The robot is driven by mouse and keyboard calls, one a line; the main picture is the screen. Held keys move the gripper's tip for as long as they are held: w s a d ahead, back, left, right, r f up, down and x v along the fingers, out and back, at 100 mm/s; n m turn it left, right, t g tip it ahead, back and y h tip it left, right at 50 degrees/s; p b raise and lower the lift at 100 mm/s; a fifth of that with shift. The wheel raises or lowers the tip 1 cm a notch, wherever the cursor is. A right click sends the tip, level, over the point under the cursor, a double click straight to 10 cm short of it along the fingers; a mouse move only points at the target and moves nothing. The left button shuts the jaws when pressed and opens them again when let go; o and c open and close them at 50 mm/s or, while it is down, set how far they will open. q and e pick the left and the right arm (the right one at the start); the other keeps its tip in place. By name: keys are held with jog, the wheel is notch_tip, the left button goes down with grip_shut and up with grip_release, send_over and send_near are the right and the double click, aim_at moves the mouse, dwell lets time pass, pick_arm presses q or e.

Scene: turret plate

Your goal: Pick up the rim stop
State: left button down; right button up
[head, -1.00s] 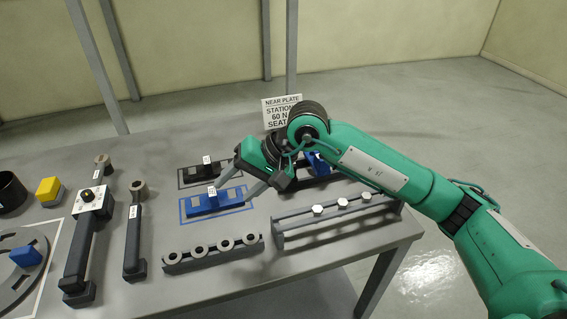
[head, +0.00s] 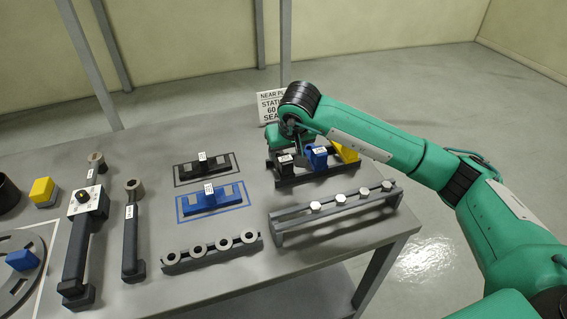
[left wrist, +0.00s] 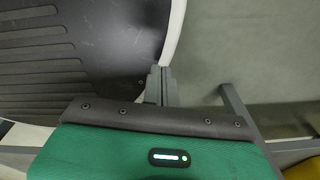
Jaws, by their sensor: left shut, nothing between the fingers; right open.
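A dark rack (head: 318,176) at the back right of the table holds a black piece (head: 285,164), a blue piece (head: 317,158) and a yellow piece (head: 346,152). I cannot read which of them is the rim stop. My right gripper (head: 300,146) is open over the rack, close to the black and blue pieces; its fingers are partly hidden and contact cannot be told. My left gripper (left wrist: 161,84) shows in the left wrist view, shut and empty, away from these pieces.
Black (head: 204,169) and blue (head: 208,200) fixtures lie in outlined areas. In front stand a rail of grey rings (head: 212,254) and a rail of white-headed bolts (head: 335,214). Two long-handled tools (head: 76,255) lie left, by a round plate (head: 40,268) and a yellow block (head: 43,191).

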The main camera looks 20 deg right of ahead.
aim_at(284, 156)
jog(key=shift+w+f+p, duration=0.3)
jog(key=shift+f+p, duration=0.1)
jog(key=shift+f, duration=0.15)
jog(key=p+x, duration=0.1)
jog(key=x, duration=0.2)
jog(key=shift+w+f, duration=0.1)
jog(key=shift+w, duration=0.15)
jog(key=shift+w+d+f, duration=0.1)
jog(key=shift+f, duration=0.2)
jog(key=shift+c, duration=0.5)
jog(key=c, duration=1.1)
pick_arm(q)
jog(key=shift+s+a+r, duration=0.25)
jog(key=shift+s+r, duration=0.2)
jog(key=shift+r, duration=0.35)
pick_arm(e)
grip_shut()
jog(key=shift+r, duration=0.1)
